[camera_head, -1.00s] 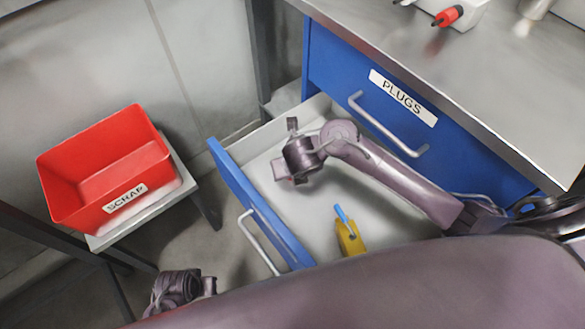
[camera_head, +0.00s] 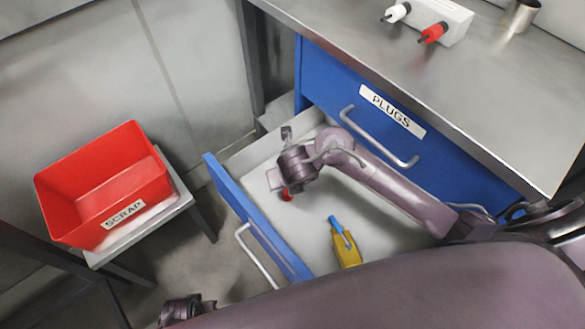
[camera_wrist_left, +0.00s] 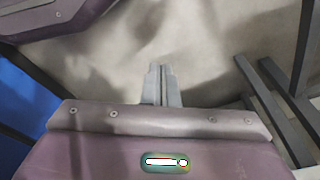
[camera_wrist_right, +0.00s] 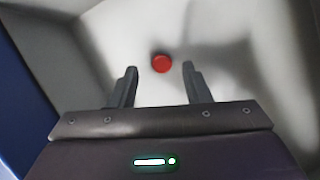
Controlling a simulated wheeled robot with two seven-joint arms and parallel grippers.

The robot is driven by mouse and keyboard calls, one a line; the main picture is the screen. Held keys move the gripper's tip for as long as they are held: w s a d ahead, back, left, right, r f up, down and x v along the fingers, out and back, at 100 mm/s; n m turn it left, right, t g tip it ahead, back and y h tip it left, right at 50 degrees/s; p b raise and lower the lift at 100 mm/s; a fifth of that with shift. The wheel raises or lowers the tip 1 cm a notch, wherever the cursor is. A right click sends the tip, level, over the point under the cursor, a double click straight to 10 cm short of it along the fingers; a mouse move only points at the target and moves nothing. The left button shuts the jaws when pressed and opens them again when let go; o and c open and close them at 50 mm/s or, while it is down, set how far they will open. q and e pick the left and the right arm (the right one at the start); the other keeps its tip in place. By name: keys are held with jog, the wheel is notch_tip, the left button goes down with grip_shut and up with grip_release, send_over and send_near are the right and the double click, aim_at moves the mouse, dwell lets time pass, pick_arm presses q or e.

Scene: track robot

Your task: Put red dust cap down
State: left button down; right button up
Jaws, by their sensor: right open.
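The red dust cap (camera_wrist_right: 161,63) is a small round disc on the pale floor of the open drawer. In the head view the cap (camera_head: 287,196) shows just below my right gripper. My right gripper (camera_wrist_right: 159,68) is open, with its fingers apart and nothing between them; the cap appears beyond the fingertips, apart from them. In the head view the right hand (camera_head: 297,168) hangs over the drawer, its fingers mostly hidden. My left gripper (camera_wrist_left: 162,85) is shut and empty, outside the drawer; its hand (camera_head: 185,310) shows at the bottom left of the head view.
The open drawer (camera_head: 258,222) also holds a yellow object (camera_head: 346,248) with a blue top. A shut drawer labelled PLUGS (camera_head: 391,110) is above it. A red SCRAP bin (camera_head: 75,175) stands on a stand at left. The bench (camera_head: 440,85) carries a white block (camera_head: 452,22) with red and white plugs.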

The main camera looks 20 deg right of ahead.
pick_arm(q)
jog(key=s+a+f+p, duration=0.2)
jog(key=s+f+p, duration=0.1)
jog(key=s, duration=0.4)
jog(key=s+a+f+p, duration=0.1)
jog(key=s+f+p, duration=0.2)
jog(key=s, duration=0.5)
jog(key=shift+s+a+f+p, duration=0.2)
jog(key=shift+a+f+p, duration=0.15)
jog(key=shift+p, duration=0.45)
pick_arm(e)
jog(key=v, duration=1)
jog(key=shift+s+r, duration=0.2)
jog(key=shift+r, duration=0.1)
